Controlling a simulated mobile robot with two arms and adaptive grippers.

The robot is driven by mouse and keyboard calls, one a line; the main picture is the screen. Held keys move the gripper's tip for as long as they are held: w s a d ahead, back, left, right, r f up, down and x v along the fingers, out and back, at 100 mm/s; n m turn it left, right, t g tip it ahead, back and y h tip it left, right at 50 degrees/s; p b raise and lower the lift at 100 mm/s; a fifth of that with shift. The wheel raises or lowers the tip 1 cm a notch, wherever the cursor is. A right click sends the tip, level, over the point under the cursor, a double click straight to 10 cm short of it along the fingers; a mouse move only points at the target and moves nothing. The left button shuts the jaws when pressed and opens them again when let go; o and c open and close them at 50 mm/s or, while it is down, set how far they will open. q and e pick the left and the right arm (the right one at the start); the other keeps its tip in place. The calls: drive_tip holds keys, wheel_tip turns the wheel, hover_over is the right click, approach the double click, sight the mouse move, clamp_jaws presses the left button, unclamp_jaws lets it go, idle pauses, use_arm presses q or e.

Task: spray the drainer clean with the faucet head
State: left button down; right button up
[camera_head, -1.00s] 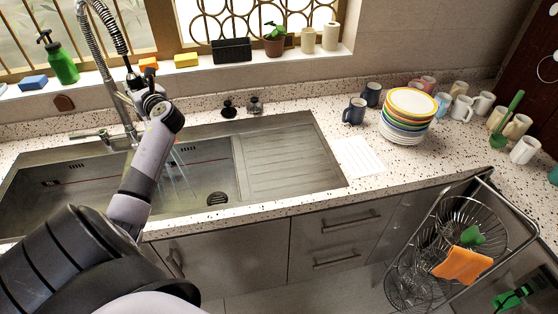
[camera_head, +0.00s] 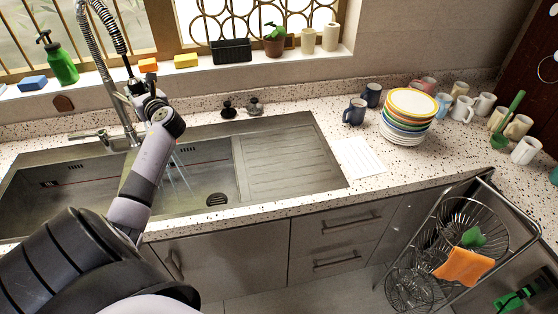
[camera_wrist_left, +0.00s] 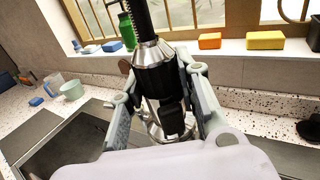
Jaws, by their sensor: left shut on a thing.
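The faucet head (camera_wrist_left: 160,75), black and chrome on a black spring hose, is gripped between the fingers of my left gripper (camera_wrist_left: 168,112). In the head view my left gripper (camera_head: 143,88) is above the back of the steel sink, partly hidden by my own wrist. Thin streams of water (camera_head: 180,170) fall from there into the basin. The ribbed steel drainer board (camera_head: 285,160) lies to the right of the basin. A round dark drain (camera_head: 217,199) sits in the basin floor, right of the streams. The streams do not reach the drainer board. My right gripper is not in view.
The curved faucet pipe (camera_head: 105,70) rises behind the sink. Sponges, a green spray bottle (camera_head: 58,62) and a potted plant (camera_head: 275,40) stand on the sill. Stacked plates (camera_head: 410,110) and mugs stand on the counter at right. A wire dish rack (camera_head: 465,230) is at lower right.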

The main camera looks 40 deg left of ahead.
use_arm(q)
drive_tip(key=c, duration=1.1)
unclamp_jaws()
drive_tip(key=o, duration=0.5)
drive_tip(key=shift+o, duration=0.6)
drive_tip(key=s+d, duration=0.2)
drive_tip(key=d, duration=0.9)
drive_tip(key=shift+s+d, duration=0.15)
drive_tip(key=shift+d, duration=0.25)
